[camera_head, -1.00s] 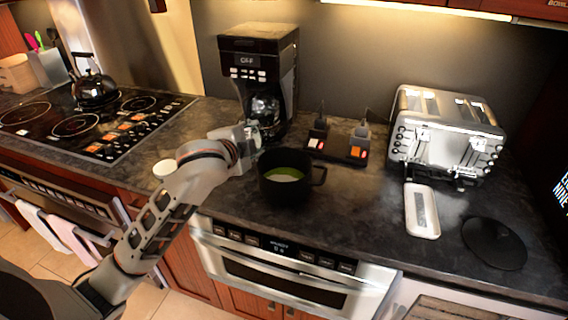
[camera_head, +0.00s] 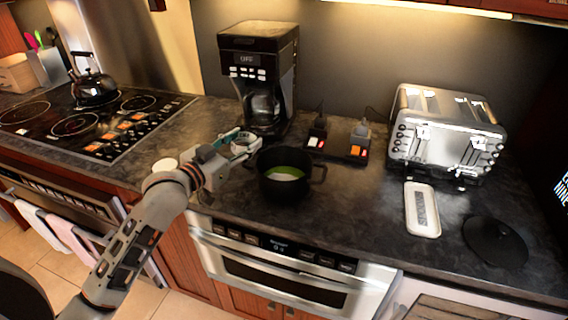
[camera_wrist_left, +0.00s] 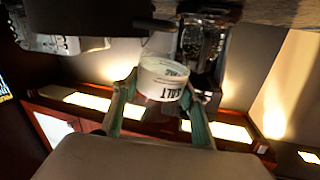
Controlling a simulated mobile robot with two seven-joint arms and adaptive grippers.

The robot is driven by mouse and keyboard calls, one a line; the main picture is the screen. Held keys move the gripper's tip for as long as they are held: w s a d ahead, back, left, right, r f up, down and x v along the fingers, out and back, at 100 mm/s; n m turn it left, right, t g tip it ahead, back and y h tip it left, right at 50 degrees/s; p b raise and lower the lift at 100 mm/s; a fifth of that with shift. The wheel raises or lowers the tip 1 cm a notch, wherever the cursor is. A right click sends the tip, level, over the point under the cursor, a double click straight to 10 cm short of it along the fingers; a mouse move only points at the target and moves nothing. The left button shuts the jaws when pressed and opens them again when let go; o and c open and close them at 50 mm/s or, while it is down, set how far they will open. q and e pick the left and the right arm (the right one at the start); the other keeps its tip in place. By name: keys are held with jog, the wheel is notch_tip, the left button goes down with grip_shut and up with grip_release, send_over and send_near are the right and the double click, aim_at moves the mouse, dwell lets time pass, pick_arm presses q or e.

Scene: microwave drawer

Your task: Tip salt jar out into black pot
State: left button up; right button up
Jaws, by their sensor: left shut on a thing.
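The black pot (camera_head: 284,187) stands on the dark counter with green and white contents showing inside. My left gripper (camera_head: 240,143) is just left of and a little above the pot's rim. It is shut on the salt jar (camera_head: 243,150), a small pale jar whose SALT label reads upside down in the left wrist view (camera_wrist_left: 162,80). In that view the two green fingers (camera_wrist_left: 158,101) hold the jar from both sides. I cannot tell exactly how far the jar is tilted. My right gripper is not in view.
The coffee maker (camera_head: 259,75) stands behind the pot. A black socket block (camera_head: 339,146), the toaster (camera_head: 446,133), a white tray (camera_head: 422,209) and a round black lid (camera_head: 494,242) are to the right. A round white lid (camera_head: 165,165) is left of my arm.

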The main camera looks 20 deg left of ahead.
aim_at(236, 131)
pick_arm(q)
jog(key=shift+r, duration=0.1)
jog(key=shift+r+p, duration=0.4)
jog(key=shift+r, duration=1.6)
jog(key=shift+d+r, duration=0.1)
